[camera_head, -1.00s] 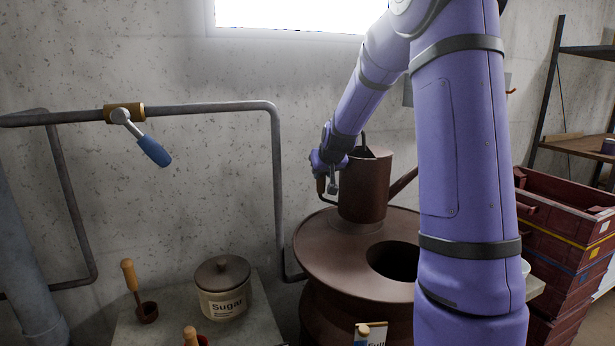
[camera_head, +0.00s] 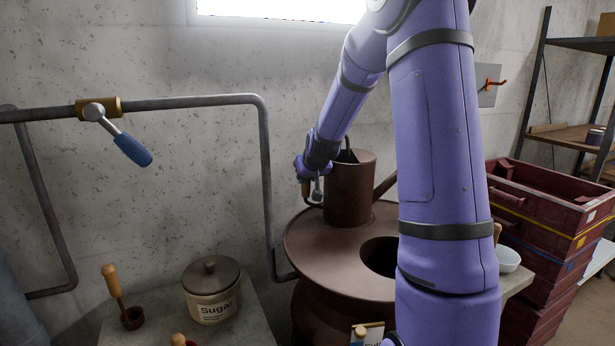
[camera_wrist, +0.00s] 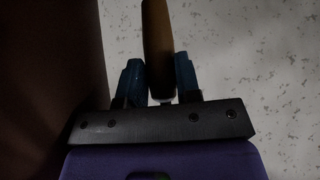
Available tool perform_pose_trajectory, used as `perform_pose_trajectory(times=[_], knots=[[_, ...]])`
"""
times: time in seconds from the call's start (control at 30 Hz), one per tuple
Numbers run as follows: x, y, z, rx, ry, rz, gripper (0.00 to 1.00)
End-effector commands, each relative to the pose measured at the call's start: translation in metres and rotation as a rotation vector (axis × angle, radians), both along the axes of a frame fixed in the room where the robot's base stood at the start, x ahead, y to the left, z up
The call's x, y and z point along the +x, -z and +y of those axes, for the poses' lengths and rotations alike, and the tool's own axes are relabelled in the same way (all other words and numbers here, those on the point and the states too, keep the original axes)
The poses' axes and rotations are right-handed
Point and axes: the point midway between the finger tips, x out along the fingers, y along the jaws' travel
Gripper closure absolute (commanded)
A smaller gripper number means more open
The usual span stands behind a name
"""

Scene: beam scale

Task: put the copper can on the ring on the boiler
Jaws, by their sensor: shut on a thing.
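The copper can (camera_head: 349,190), dark brown and cylindrical with a spout to the right, is upright over the back left of the boiler's (camera_head: 318,262) wide round top. Its base looks at or very near that top; I cannot tell whether it rests there. The ring is not clear beneath it. My gripper (camera_head: 314,190) is at the can's left side, shut on its handle. In the wrist view the wooden handle (camera_wrist: 157,45) is between the blue fingers, and the can's dark side (camera_wrist: 50,70) fills the left.
The boiler's open hole (camera_head: 380,254) is front right of the can, partly behind my arm. A sugar jar (camera_head: 212,290) and a wooden-handled scoop (camera_head: 121,300) stand on the left. A pipe (camera_head: 265,180) runs behind. Red crates (camera_head: 545,225) and a white bowl (camera_head: 507,259) are right.

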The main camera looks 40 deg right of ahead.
Motion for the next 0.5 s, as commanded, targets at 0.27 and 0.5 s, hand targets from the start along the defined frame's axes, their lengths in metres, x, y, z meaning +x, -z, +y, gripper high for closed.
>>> perform_pose_trajectory(times=[0.27, 0.5], knots=[[0.0000, 0.0011, 0.0000, 0.000, 0.000, 0.000, 0.43], [-0.0005, -0.0021, 0.0001, 0.000, 0.000, 0.000, 0.43]])
